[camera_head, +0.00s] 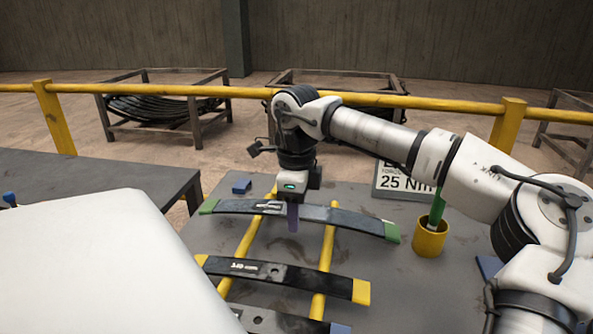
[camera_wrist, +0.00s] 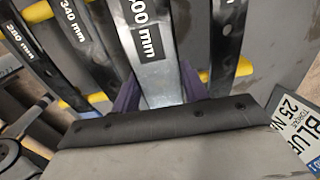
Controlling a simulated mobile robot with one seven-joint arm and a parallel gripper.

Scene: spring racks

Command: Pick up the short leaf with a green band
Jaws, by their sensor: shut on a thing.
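A dark, gently curved leaf with green end bands (camera_head: 350,220) lies across two yellow bars on the grey table. My gripper (camera_head: 293,217) points straight down and is shut on this leaf near its middle. In the wrist view my purple fingers (camera_wrist: 158,95) stand on either side of a leaf marked "00 mm" (camera_wrist: 150,45), whose first digit is partly cut off. The leaf still appears to sit at the height of the bars. Its end bands are out of the wrist view.
A yellow-banded leaf (camera_head: 285,274) lies nearer, and a blue-banded leaf (camera_head: 270,319) is partly hidden by my white body. A yellow cup (camera_head: 430,238) with a green rod stands at right, near a "25 Nm" sign (camera_head: 398,179). A yellow rail (camera_head: 420,102) runs behind the table.

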